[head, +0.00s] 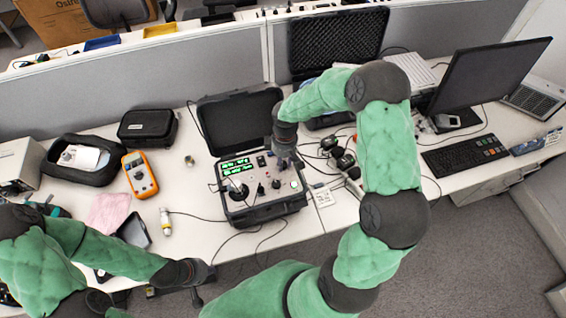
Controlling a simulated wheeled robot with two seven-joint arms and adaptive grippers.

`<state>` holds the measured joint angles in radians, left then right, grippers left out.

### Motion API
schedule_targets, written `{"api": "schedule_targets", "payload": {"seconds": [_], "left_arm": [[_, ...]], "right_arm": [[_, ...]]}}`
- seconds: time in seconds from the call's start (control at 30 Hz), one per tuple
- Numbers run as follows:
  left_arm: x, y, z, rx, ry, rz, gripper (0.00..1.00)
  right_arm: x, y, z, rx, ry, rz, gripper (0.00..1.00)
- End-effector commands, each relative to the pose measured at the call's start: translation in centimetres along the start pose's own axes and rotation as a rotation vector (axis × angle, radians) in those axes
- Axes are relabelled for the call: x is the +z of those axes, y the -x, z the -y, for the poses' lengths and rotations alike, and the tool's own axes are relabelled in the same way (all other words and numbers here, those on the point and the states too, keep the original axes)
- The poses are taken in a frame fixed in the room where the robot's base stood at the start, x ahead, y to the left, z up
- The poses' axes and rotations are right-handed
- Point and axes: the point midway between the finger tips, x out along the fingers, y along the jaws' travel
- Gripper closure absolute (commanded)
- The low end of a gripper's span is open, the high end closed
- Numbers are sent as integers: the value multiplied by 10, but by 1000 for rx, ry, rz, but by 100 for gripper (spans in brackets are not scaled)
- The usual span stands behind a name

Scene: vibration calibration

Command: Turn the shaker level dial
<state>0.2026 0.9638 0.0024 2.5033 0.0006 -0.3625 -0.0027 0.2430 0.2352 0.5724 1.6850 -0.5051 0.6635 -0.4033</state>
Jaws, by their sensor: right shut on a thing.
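The shaker unit (262,215) sits in an open black case at the middle of the desk. My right gripper (290,163) reaches down onto the upper right of the panel. It is shut on a knob there, which appears to be the level dial; the fingers hide it. My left gripper (204,289) hangs by the desk's front edge, away from the unit; its fingers are too small to read.
An orange multimeter (140,175), a black pouch (148,127) and a pink cloth (109,212) lie to the left. Cables and a headset (337,150) lie right of the case. A monitor (490,72) and keyboard (464,155) stand at the right. Desk between multimeter and case is mostly clear.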

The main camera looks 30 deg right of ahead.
Motion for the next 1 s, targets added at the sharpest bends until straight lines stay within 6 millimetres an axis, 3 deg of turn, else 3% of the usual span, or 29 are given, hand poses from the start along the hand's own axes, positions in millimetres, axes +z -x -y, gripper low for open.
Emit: {"api": "schedule_targets", "payload": {"seconds": [0.4, 0.9, 0.93, 1.0], "left_arm": [[0, -8, 3, 0, 0, 0, 100], [0, -8, 3, 0, 0, 0, 100], [0, -8, 3, 0, 0, 0, 100], [0, -8, 3, 0, 0, 0, 100]], "right_arm": [[2, 2, -2, 4, -168, -6, 100], [3, 2, -1, 2, -185, -5, 100], [3, 2, -1, 2, -184, -4, 69], [2, 1, -1, 2, -184, -5, 49]]}}
